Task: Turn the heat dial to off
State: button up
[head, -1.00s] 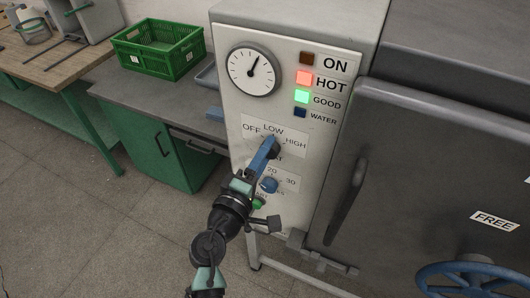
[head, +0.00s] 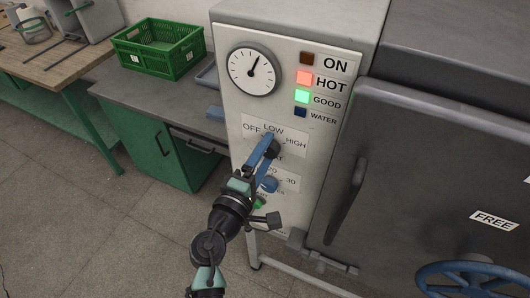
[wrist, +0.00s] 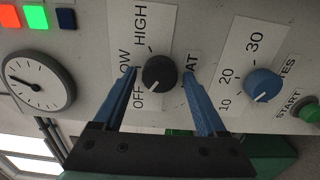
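The heat dial (wrist: 158,73) is a round black knob on the control panel, with OFF, LOW and HIGH printed around it. Its white mark points toward OFF in the wrist view. In the head view the dial (head: 273,148) is partly covered by my fingers. My gripper (wrist: 160,72) is open, its two blue fingertips on either side of the dial with a visible gap to each side. It also shows in the head view (head: 268,145), in front of the panel.
A blue minutes dial (wrist: 263,85) and a green start button (wrist: 308,112) sit close by on the panel. A gauge (head: 253,69) and lamps are above, with HOT and GOOD lit. The dark machine door (head: 430,170) is on the right.

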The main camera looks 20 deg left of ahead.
jog(key=shift+s, duration=0.1)
jog(key=s+b, duration=0.2)
jog(key=s, duration=0.4)
jog(key=s+b, duration=0.2)
jog(key=s, duration=0.4)
jog(key=shift+s+a, duration=0.2)
jog(key=shift+s, duration=0.2)
